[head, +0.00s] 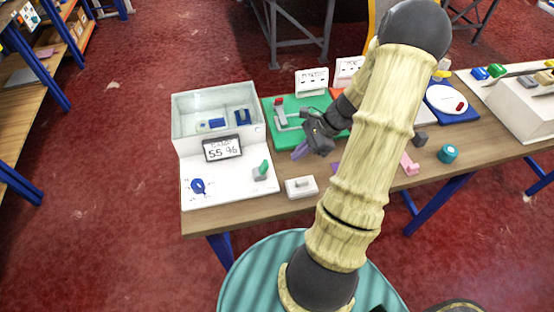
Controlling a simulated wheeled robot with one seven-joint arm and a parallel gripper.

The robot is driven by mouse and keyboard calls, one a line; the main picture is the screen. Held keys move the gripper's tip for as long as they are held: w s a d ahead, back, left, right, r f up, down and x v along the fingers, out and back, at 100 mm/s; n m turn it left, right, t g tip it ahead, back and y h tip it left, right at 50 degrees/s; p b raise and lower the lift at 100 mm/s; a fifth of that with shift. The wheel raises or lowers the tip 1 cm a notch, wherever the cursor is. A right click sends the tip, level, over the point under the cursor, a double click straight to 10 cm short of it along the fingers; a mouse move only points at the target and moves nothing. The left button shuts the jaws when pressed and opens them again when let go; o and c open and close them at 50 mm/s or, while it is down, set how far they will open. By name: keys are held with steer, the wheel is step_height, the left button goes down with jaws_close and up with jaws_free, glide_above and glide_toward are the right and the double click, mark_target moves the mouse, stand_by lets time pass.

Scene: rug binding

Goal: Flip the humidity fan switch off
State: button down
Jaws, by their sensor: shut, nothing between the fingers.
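A white humidity cabinet (190,148) with a clear upper box stands at the table's left end. Its display (222,148) seems to read 55 %. On its sloped front are a blue knob (198,186) and a green-tipped lever (264,167) on a grey base. A small white box with a grey toggle (301,187) lies just right of the cabinet. No label tells me which is the fan switch, and the toggle's position is too small to read. My gripper (300,152) is shut and empty, above the table, right of and slightly above the green lever, touching neither.
A green board (284,142) with a red-tipped clamp lies behind my gripper. White cards (312,82) stand behind it. A pink piece (409,164), a teal cylinder (448,153) and a blue-and-white scale (447,99) are to the right. My arm hides the table's middle.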

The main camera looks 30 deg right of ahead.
mark_target(263, 168)
steer(key=x, duration=0.4)
steer(key=shift+a+f, duration=0.3)
steer(key=shift+w+a+r+p, duration=0.2)
steer(key=shift+a+r+p, duration=0.1)
steer(key=shift+a, duration=0.25)
steer(key=shift+w+a+r+p, duration=0.15)
steer(key=shift+a+r, duration=0.15)
steer(key=shift+a, duration=0.25)
steer(key=shift+w+a+r+p, duration=0.2)
steer(key=shift+a+r+p, duration=0.05)
steer(key=shift+a, duration=0.3)
steer(key=shift+w+d+r, duration=0.1)
steer(key=shift+w+r, duration=0.05)
